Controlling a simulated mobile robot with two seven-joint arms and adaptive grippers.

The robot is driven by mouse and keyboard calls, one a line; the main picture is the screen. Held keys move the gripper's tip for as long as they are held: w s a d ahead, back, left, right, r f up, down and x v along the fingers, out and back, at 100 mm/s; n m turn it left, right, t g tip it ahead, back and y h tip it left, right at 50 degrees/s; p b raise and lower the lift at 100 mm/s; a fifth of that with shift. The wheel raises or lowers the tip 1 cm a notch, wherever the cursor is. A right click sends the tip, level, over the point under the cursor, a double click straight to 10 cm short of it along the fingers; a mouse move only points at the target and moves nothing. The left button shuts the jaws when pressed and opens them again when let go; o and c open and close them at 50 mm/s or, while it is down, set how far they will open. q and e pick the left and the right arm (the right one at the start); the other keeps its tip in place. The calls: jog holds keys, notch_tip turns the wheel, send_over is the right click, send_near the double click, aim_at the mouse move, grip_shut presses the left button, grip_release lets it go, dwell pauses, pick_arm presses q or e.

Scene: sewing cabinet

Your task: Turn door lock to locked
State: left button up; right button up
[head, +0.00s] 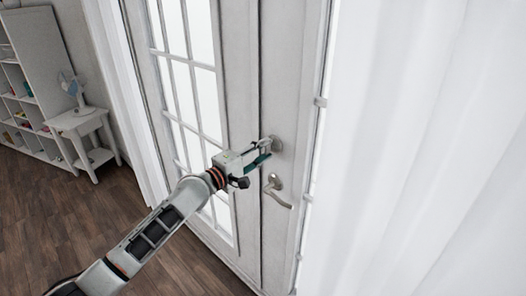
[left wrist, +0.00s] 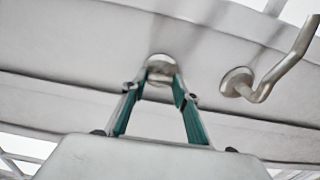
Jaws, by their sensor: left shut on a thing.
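The white door (head: 252,60) with glass panes stands in front of me and looks closed. Its round metal door lock (head: 277,144) sits above the lever handle (head: 277,192). My left gripper (head: 268,150) reaches the lock from the left and is shut on its turn piece. In the left wrist view, the two green-padded fingers (left wrist: 159,92) close in on the round lock (left wrist: 160,66). The fingers cover part of the lock, so I cannot tell which way it is turned. The lever handle (left wrist: 262,85) shows to the right there, apart from the fingers. My right gripper is out of view.
White curtains (head: 430,150) hang along the right, and another curtain (head: 122,90) hangs left of the door. A small white table (head: 86,133) with a fan (head: 72,90) and a shelf unit (head: 40,70) stand at the far left. The wooden floor (head: 60,220) between is clear.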

pick_arm(q)
jog(key=o, duration=1.1)
jog(key=shift+a, duration=0.1)
jog(key=v, duration=1.2)
jog(key=s+a+f+m+y, duration=0.1)
jog(key=s+f+m+y, duration=0.1)
jog(key=s+f, duration=0.45)
jog(key=s+a+f+m+g+y, duration=0.1)
jog(key=s+a+f+m+y, duration=0.15)
jog(key=f, duration=0.65)
jog(key=s+f+m+y, duration=0.1)
jog(key=s+f+m, duration=0.2)
jog(key=s+f, duration=0.35)
jog(key=s+a+f+m+y, duration=0.1)
jog(key=s+a+f+m, duration=0.1)
jog(key=s+f, duration=0.2)
jog(key=s+a+f+m+g+y, duration=0.1)
jog(key=s+a+f+m, duration=0.1)
jog(key=s+f, duration=0.3)
jog(key=s+a+f+m+g+y, duration=0.1)
jog(key=s+a+f+m+y, duration=0.1)
jog(key=s+f, duration=0.3)
jog(key=shift+s+a+f+m, duration=0.1)
jog(key=shift+s+a+m, duration=0.1)
jog(key=shift+s, duration=0.35)
jog(key=shift+s+a+f+m, duration=0.15)
jog(key=shift+s+a, duration=0.1)
jog(key=shift+s, duration=0.25)
